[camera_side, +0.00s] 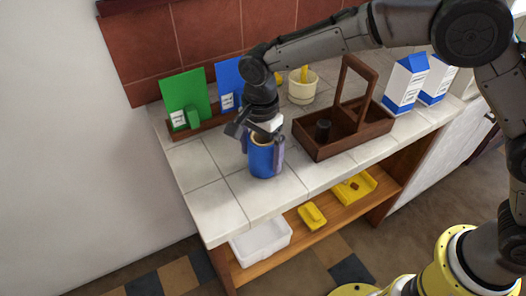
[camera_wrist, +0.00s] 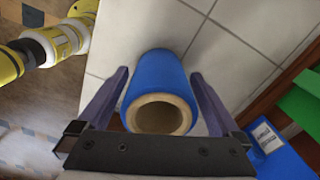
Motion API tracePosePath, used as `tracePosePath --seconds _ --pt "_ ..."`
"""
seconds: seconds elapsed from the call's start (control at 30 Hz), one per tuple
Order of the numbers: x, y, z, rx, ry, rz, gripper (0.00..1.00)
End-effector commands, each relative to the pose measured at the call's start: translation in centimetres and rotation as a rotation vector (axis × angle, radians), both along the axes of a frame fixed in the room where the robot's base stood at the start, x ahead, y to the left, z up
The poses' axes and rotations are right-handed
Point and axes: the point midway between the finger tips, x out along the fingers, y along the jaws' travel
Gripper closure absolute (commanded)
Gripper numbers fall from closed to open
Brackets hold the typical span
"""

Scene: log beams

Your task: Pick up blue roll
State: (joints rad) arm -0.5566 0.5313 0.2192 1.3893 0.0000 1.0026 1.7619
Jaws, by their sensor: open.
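The blue roll (camera_side: 262,160) stands upright on the white tiled counter (camera_side: 215,205), near its front edge, in the side view. In the wrist view the blue roll (camera_wrist: 155,80) shows its pale hollow core end towards the camera. My gripper (camera_side: 264,150) is above and around the roll, pointing down. In the wrist view my gripper's fingers (camera_wrist: 158,88) are spread, one on each side of the roll, with a gap visible at the right. Contact on the left side is hard to tell.
A brown wooden caddy (camera_side: 343,135) with a tall handle and a dark cylinder inside stands right of the roll. Green (camera_side: 186,100) and blue (camera_side: 228,80) panels stand behind. A cream cup (camera_side: 302,88) and blue-white cartons (camera_side: 405,82) are farther back. Left counter tiles are clear.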

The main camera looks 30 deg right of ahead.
Motion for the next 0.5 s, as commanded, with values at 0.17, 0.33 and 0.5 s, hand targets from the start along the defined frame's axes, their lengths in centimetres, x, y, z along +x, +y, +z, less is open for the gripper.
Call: tracePosePath --seconds 0.17,0.33,0.5 --pt "-0.02 -0.01 -0.68 0.0 0.0 0.0 0.0" --pt "-0.01 0.0 -0.65 0.0 0.0 0.0 0.04" --pt "0.0 0.0 -0.63 0.0 -0.001 0.0 0.34"
